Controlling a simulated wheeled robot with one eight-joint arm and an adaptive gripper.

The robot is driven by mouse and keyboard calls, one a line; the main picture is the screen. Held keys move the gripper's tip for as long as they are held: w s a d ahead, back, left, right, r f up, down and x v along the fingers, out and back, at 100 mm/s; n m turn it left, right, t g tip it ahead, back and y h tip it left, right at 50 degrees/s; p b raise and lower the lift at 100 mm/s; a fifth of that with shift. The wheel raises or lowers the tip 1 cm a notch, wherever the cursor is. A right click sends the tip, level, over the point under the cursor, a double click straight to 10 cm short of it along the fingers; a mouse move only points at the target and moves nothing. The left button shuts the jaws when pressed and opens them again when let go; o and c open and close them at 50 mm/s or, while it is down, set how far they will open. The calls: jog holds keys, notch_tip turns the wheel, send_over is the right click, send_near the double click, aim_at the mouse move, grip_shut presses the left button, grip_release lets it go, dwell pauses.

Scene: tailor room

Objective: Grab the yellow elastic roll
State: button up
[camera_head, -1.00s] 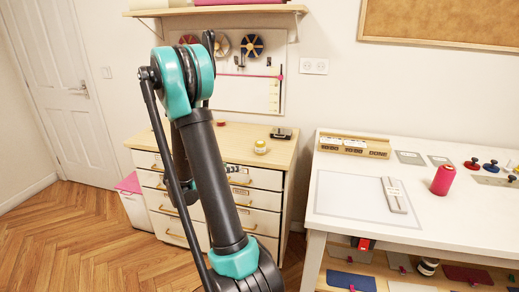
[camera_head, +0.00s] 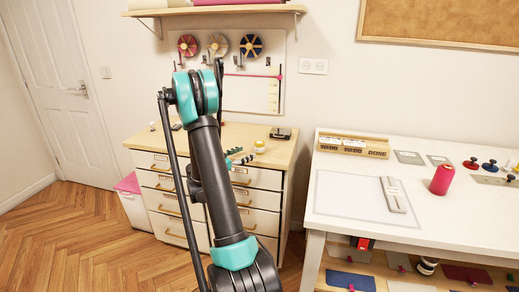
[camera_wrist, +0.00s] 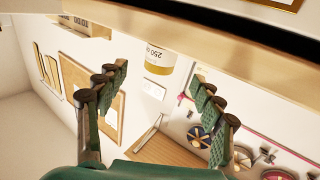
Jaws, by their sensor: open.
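The yellow elastic roll (camera_head: 260,147) stands on the top of the wooden drawer cabinet (camera_head: 283,150), near its right front part. My gripper (camera_head: 241,156) is just left of the roll in the head view, with teal fingers pointing towards it. In the upside-down wrist view, the roll (camera_wrist: 158,55) shows a white label with dark print and a yellow band. It lies ahead, between the lines of my two spread fingers (camera_wrist: 159,76). The jaws are open and empty. I see no contact with the roll.
A dark object (camera_head: 281,133) lies behind the roll on the cabinet. A pegboard with coloured spools (camera_head: 217,46) hangs on the wall above. A white worktable (camera_head: 440,215) stands to the right, with a pink thread spool (camera_head: 441,180) on it.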

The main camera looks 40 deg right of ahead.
aim_at(256, 146)
jog(key=d, duration=0.2)
jog(key=shift+w+d, duration=0.2)
jog(key=shift+d, duration=0.15)
jog(key=shift+w+d+r, duration=0.15)
jog(key=shift+d, duration=0.7)
jog(key=shift+w+d+r, duration=0.1)
jog(key=shift+w+d, duration=0.05)
jog(key=shift+d, duration=0.75)
jog(key=shift+w+d+r, duration=0.15)
jog(key=shift+d, duration=0.7)
jog(key=shift+c, duration=0.2)
jog(key=c, duration=1.2)
